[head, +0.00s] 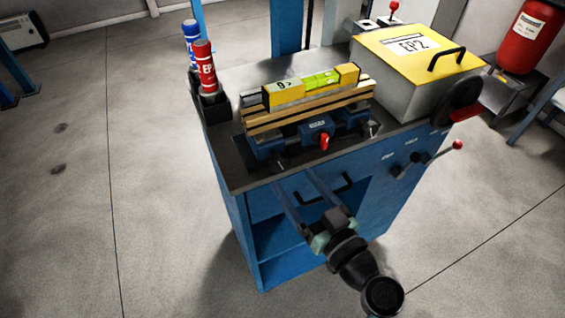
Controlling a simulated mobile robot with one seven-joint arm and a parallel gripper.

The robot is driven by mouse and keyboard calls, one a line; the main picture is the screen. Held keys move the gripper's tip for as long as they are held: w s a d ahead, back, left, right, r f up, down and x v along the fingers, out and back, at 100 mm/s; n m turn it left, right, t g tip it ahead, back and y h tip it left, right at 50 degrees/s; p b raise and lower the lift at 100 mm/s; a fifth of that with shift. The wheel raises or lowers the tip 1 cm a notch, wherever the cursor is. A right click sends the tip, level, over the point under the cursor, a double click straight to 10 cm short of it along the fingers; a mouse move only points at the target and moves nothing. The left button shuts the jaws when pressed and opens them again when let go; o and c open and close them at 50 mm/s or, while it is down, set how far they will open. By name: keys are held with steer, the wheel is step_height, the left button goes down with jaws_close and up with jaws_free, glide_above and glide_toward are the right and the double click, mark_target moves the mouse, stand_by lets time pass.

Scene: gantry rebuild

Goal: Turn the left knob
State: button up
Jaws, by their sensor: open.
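Two dark knobs sit on the blue cabinet's front panel, below small labels. The left knob (394,171) is near the panel's upper middle, and the right knob (421,158) is beside it. Their exact shape and setting are too small to tell. My gripper (293,180) is in front of the cabinet, left of both knobs and apart from them. Its two long fingers are spread, with nothing between them. The fingers point toward the cabinet's upper front edge.
A lever with a red ball (457,145) sticks out right of the knobs. A black handle (336,188) and an open shelf (278,235) are near my gripper. Floor in front is clear.

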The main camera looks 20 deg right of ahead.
mark_target(281, 165)
steer(key=w, duration=0.5)
steer(key=shift+w+a+p, duration=0.15)
steer(key=shift+a+p, duration=0.2)
jaws_close()
